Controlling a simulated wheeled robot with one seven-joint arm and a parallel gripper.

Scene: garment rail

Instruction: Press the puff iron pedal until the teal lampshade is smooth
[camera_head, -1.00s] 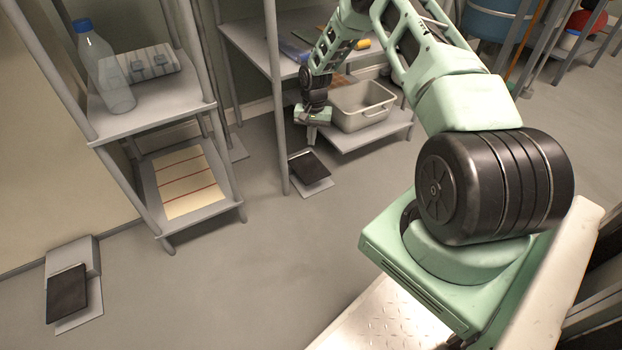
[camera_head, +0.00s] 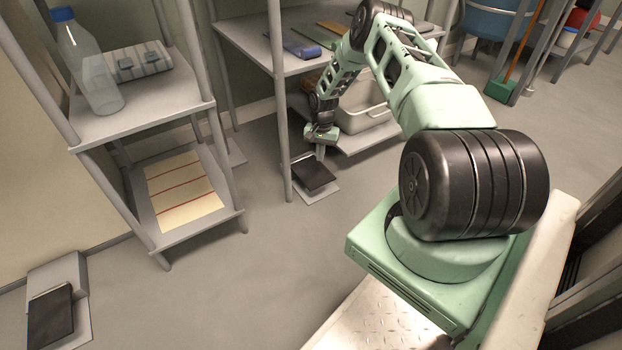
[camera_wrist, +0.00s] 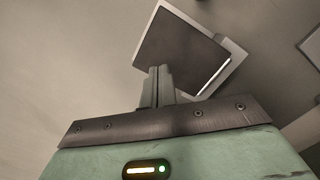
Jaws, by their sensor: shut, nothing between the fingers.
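A black pedal (camera_head: 316,177) on a light grey base plate lies on the floor by the front leg of the grey table. It also shows in the wrist view (camera_wrist: 183,48). My gripper (camera_head: 320,156) points down at its far edge with the fingers shut and empty. In the wrist view, the fingertips (camera_wrist: 160,70) overlap the pedal's near edge; I cannot tell whether they touch it. A second black pedal (camera_head: 50,316) sits on the floor at the lower left, far from my gripper. No label shows which is the puff iron pedal. I see no teal lampshade or iron.
A grey tub (camera_head: 365,115) stands on the table's low shelf, close behind my gripper.

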